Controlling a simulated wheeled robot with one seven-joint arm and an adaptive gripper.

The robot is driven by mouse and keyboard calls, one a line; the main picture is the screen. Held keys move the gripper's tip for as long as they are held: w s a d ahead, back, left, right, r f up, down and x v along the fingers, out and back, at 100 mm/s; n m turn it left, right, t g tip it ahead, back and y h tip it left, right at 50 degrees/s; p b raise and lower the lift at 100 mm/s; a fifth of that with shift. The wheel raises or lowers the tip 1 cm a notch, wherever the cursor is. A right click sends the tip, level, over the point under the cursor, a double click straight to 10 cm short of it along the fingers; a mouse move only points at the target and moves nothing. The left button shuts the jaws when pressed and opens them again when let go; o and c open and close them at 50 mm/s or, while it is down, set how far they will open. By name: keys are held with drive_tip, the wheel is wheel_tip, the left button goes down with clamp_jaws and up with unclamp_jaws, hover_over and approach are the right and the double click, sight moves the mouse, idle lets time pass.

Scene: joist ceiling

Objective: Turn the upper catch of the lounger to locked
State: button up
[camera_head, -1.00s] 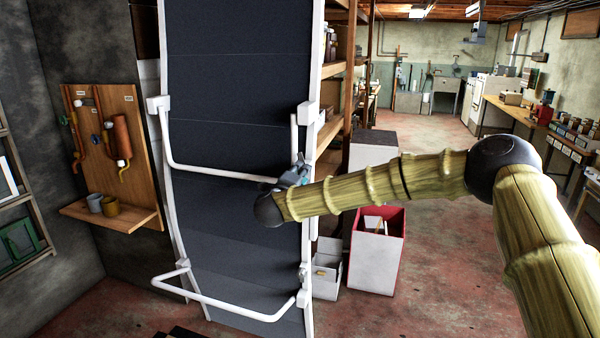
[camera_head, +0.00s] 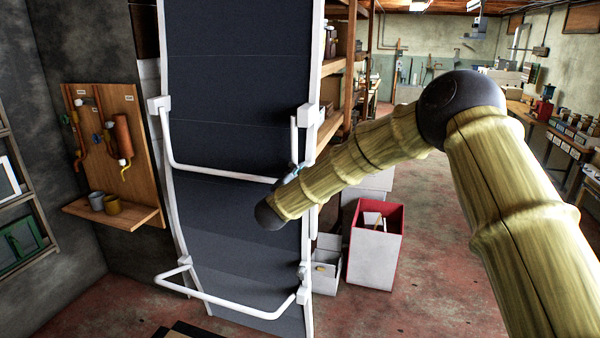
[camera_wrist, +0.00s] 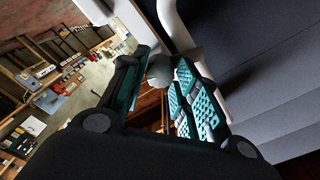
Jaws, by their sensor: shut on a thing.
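The lounger (camera_head: 235,100) stands upright, with dark panels in a white tube frame. A white U-shaped bar (camera_head: 222,174) crosses it, and a second bar (camera_head: 225,304) juts out lower down. My gripper (camera_head: 293,170) is at the right rail near the upper bar's lower right corner, mostly hidden behind my wrist. In the wrist view, my gripper (camera_wrist: 163,62) has its teal-padded fingers closed on a grey rounded knob (camera_wrist: 160,72), apparently the upper catch, beside a white tube. The catch's angle is hard to tell. A small grey lower catch (camera_head: 302,270) shows on the right rail.
A wooden wall board (camera_head: 105,140) with pipes and two cups is at left. A red-and-white bin (camera_head: 376,250) and a pale box (camera_head: 325,270) stand on the floor to the right of the lounger. Open floor lies farther right.

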drive_tip(key=shift+w+r+n+p, duration=0.1)
drive_tip(key=shift+r+n+p, duration=0.15)
drive_tip(key=shift+n, duration=0.6)
drive_tip(key=shift+r+n+p, duration=0.15)
drive_tip(key=shift+n+p, duration=0.15)
drive_tip(key=shift+n, duration=0.55)
drive_tip(key=shift+f, duration=0.1)
